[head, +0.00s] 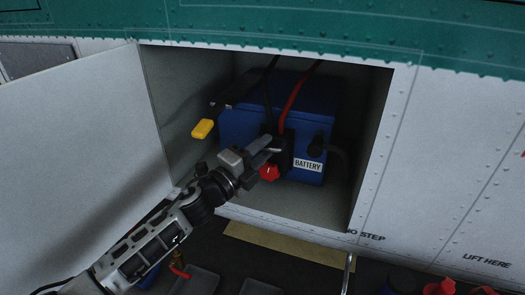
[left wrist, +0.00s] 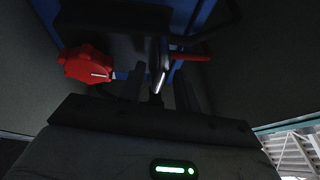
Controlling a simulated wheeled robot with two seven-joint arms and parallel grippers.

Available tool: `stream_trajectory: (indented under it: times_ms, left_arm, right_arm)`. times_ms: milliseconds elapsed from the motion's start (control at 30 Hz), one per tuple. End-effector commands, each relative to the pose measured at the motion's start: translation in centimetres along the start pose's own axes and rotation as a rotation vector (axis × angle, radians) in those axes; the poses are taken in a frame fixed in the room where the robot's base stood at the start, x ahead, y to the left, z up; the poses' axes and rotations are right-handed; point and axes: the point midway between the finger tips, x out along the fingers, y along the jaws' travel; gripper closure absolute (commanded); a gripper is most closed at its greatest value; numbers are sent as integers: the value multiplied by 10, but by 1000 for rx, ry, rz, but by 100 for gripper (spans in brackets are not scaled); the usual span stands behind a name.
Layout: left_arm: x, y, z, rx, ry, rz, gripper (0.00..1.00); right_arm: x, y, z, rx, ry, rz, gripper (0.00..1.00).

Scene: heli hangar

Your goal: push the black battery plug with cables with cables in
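The blue battery (head: 240,128) with a white BATTERY label sits inside an open compartment in the aircraft's side. The black battery plug (head: 286,152) is at the battery's front face, with a black and a red cable (head: 291,98) rising from it. My left gripper (head: 272,150) reaches in from the lower left, its fingertips at the plug. In the left wrist view its fingers (left wrist: 162,90) stand apart, with a dark, light-edged piece between them; contact is too dark to tell. Whether the plug is fully seated is hidden. My right gripper is not in view.
A red knob (head: 268,172) sits just below the gripper and shows left in the left wrist view (left wrist: 88,64). A yellow tag (head: 202,128) is at the battery's left. The white door (head: 80,140) hangs open at left. The compartment walls are close on both sides.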

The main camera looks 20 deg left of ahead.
Motion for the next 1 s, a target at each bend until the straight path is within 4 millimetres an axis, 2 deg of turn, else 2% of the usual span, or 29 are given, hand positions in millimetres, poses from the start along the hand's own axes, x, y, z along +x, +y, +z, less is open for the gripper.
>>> stream_trajectory:
  times_ms: [167, 267, 700, 833, 1000]
  left_arm:
    - [-6, 2, -1, -1, 1, 2, 68]
    - [-19, 3, -1, -1, 1, 3, 68]
    - [-118, 4, -1, -2, 0, 4, 68]
    - [-139, 3, -1, -1, -1, 3, 68]
    - [-155, 1, 0, -1, -1, 1, 68]
  right_arm:
    - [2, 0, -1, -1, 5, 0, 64]
    - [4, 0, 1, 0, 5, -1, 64]
    - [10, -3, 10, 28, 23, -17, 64]
    - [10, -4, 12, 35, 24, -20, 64]
    - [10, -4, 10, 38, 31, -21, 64]
